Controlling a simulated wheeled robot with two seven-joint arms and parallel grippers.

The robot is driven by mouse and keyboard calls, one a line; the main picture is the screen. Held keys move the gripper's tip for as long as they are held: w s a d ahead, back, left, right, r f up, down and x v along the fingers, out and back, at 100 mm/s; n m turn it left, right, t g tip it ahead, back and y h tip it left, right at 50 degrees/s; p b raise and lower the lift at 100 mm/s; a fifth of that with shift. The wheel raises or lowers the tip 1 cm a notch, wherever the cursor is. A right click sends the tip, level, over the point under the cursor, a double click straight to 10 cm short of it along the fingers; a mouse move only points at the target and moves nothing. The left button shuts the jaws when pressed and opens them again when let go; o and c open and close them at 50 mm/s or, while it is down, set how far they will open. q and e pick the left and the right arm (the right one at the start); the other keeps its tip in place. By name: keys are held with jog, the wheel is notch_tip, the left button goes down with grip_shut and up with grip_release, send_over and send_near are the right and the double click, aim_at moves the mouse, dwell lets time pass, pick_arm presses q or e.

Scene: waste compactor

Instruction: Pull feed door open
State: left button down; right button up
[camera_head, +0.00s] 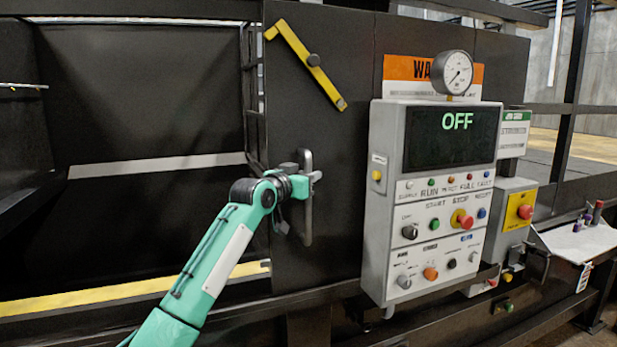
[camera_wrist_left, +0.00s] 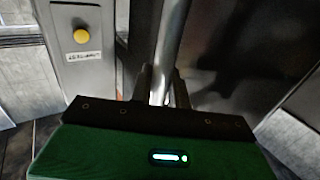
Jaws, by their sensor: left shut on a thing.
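The feed door's vertical grey bar handle (camera_head: 307,221) stands on a dark panel left of the control box. My left gripper (camera_head: 311,178) reaches in from the left and is shut on the handle at its upper middle part. In the left wrist view the handle bar (camera_wrist_left: 172,40) runs down between the two fingers of my left gripper (camera_wrist_left: 163,84). A wide dark opening (camera_head: 140,100) shows to the left of the handle panel. My right gripper is not in view.
A grey control box (camera_head: 376,230) with an "OFF" screen (camera_head: 450,137) stands close right of the handle. A yellow latch bar (camera_head: 305,65) is above. A red emergency button (camera_head: 525,211) and a white sheet with small items (camera_head: 575,243) are farther right.

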pick_arm(q)
jog(key=c, duration=1.4)
grip_release()
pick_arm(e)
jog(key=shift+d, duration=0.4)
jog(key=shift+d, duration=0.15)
